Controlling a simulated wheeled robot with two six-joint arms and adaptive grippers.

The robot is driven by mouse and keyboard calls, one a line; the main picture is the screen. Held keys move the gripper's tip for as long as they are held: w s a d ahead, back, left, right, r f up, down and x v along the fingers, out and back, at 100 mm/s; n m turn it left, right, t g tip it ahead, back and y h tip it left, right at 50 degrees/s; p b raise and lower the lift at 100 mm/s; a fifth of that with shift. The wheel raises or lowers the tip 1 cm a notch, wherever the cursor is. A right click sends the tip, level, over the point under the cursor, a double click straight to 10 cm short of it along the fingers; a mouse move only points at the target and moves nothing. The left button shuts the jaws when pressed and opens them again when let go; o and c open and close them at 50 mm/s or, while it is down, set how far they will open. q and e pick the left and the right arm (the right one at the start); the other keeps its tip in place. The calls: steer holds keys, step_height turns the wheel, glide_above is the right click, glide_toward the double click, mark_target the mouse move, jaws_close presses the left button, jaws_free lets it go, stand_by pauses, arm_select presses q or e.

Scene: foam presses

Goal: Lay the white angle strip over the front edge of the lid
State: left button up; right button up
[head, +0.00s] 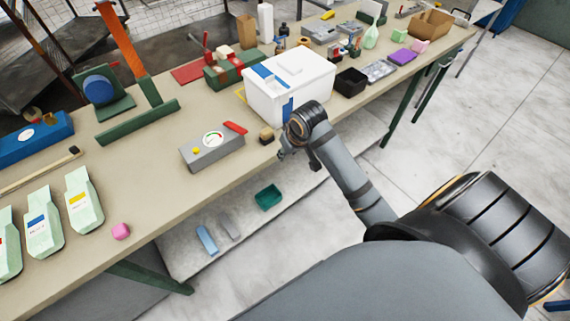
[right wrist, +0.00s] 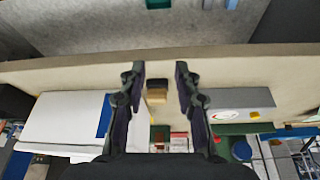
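A white box with a white lid (head: 292,70) stands on the workbench; a small raised white piece lies on the lid, and I cannot tell if it is a separate part. The box (right wrist: 65,120) is at the left in the right wrist view. I cannot pick out the white angle strip for sure. My right gripper (head: 296,151) is by the bench's front edge, near the box's front corner. In the right wrist view its fingers (right wrist: 160,72) are apart with nothing gripped; a small brown and black block (right wrist: 157,91) shows beyond the gap. My left gripper is not in view.
A grey gauge box (head: 212,149) and the small block (head: 267,136) stand left of the gripper on the bench (head: 150,195). A black bin (head: 350,82) is right of the white box. A green tray (head: 268,197) lies on the lower shelf.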

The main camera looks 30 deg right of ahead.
steer(key=s+a+f+n+y+b, duration=0.1)
steer(key=s+a+f+n+b, duration=0.1)
steer(key=s+a+f+n, duration=0.1)
steer(key=shift+s+a+f+n+y, duration=0.25)
steer(key=shift+s+n+y, duration=0.2)
steer(key=shift+n, duration=0.35)
steer(key=s+d+f+m+h, duration=0.1)
steer(key=s+d+f, duration=0.1)
steer(key=f, duration=0.8)
steer(key=s+d+f+m+g, duration=0.1)
steer(key=s+d+f+m, duration=0.1)
steer(key=f, duration=0.7)
steer(key=s+d+f+m+h, duration=0.1)
steer(key=d+f, duration=0.2)
steer(key=f, duration=0.7)
steer(key=s+a+f+g, duration=0.1)
steer(key=s+f, duration=0.7)
steer(key=s, duration=0.6)
steer(key=s+a+f+g, duration=0.1)
steer(key=s+f, duration=0.8)
steer(key=s, duration=0.5)
steer(key=shift+a+f+h, duration=0.15)
steer(key=shift+h, duration=0.2)
